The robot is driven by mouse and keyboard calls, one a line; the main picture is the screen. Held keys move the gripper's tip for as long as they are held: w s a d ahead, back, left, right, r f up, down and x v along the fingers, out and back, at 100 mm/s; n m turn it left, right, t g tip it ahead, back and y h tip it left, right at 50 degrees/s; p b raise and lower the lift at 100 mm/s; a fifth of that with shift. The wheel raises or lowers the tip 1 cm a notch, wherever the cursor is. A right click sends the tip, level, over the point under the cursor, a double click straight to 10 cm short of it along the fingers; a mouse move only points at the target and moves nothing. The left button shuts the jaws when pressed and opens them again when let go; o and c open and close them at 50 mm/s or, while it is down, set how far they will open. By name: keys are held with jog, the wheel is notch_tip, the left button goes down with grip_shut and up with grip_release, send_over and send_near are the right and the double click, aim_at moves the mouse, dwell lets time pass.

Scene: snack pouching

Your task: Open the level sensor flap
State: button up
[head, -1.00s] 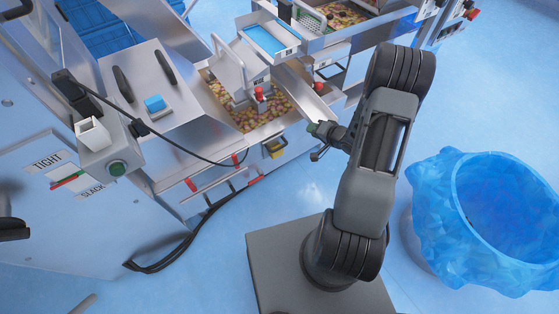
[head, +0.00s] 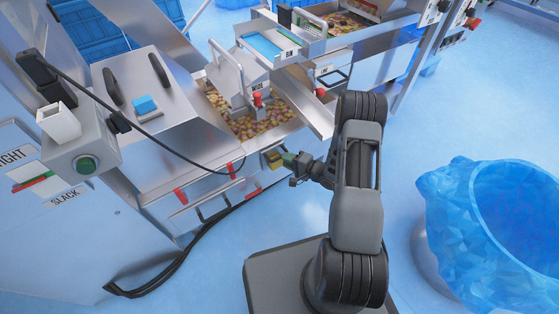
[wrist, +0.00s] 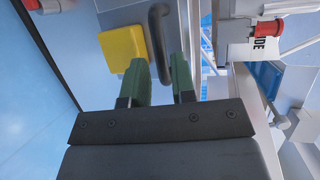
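A small yellow block (head: 272,156) sits on the side of the metal snack trough, and it also shows in the wrist view (wrist: 124,49). Beside it in the wrist view is a curved black handle (wrist: 160,40) on a grey metal face. I cannot tell for certain which part is the level sensor flap; no label for it is readable. My gripper (head: 291,160) is at the trough side, just right of the yellow block. In the wrist view its green fingers (wrist: 161,80) are apart, with the handle's lower end appearing between them. Contact cannot be told.
The trough holds snacks (head: 270,126), with a red-topped part (head: 257,100) above them. A metal cover (head: 135,100) and a black cable lie to the left. A blue-lined bin (head: 455,215) stands at the right. The floor between is clear.

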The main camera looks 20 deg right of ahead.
jog(key=shift+b+x, duration=0.5)
jog(key=shift+x, duration=1.5)
jog(key=shift+c, duration=0.2)
grip_shut()
jog(key=shift+s, duration=0.1)
